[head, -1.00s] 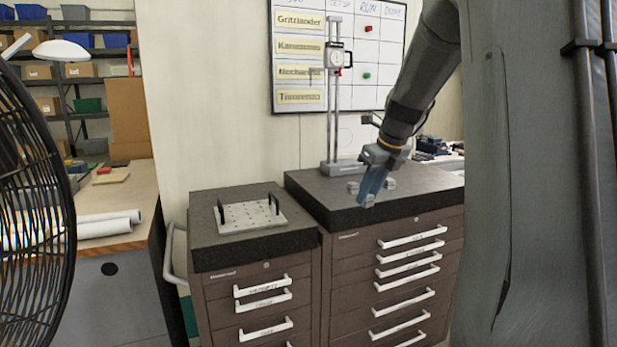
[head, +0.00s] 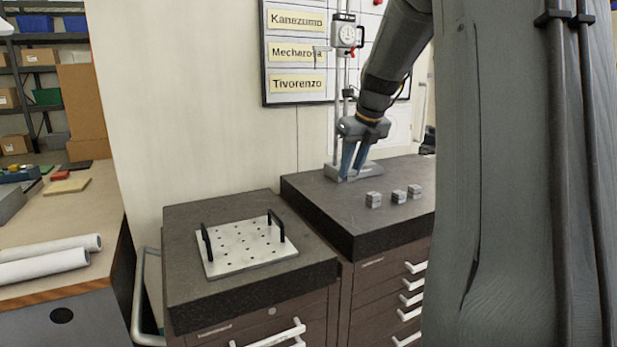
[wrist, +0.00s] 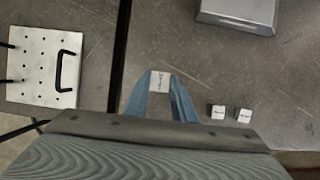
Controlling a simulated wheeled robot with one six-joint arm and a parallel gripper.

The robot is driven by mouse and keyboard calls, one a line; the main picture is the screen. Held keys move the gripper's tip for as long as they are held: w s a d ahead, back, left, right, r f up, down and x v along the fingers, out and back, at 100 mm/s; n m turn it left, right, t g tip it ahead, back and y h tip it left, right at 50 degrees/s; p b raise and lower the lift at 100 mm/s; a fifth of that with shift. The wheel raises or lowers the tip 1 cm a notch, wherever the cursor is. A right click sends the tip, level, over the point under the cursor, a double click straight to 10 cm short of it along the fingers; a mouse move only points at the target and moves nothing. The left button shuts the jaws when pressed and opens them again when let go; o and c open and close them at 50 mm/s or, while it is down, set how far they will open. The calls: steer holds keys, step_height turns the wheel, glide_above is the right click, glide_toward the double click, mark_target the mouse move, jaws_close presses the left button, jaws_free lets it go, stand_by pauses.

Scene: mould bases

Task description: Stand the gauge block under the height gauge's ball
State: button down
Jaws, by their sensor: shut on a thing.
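My gripper (head: 350,173) is shut on a small pale block with dark lettering on its top, the gauge block (wrist: 160,82), seen between the blue fingertips in the wrist view. In the head view the fingers hide this block. The ball is too small to make out. The gauge's grey base (head: 369,169) stands on the dark granite top, partly behind my fingers. It also shows at the wrist view's top right (wrist: 237,12).
Three small grey blocks (head: 398,196) stand in a row on the granite right of my gripper. A perforated plate with two black handles (head: 248,249) lies on the lower left cabinet top. A whiteboard (head: 292,55) hangs behind. The granite's front left is clear.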

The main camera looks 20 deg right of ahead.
steer(key=w+p, duration=0.6)
steer(key=w, duration=1.3)
steer(key=shift+w+a+f+p, duration=0.15)
steer(key=shift+f+p, duration=0.6)
steer(key=shift+f, duration=0.85)
steer(key=shift+w+a+f+p, duration=0.15)
steer(key=shift+f+p, duration=0.55)
steer(key=shift+f, duration=0.9)
steer(key=shift+w+f, duration=0.1)
steer(key=shift+f, duration=0.2)
steer(key=c, duration=1.9)
jaws_free()
steer(key=shift+f, duration=0.2)
steer(key=o, duration=0.4)
steer(key=shift+r, duration=0.1)
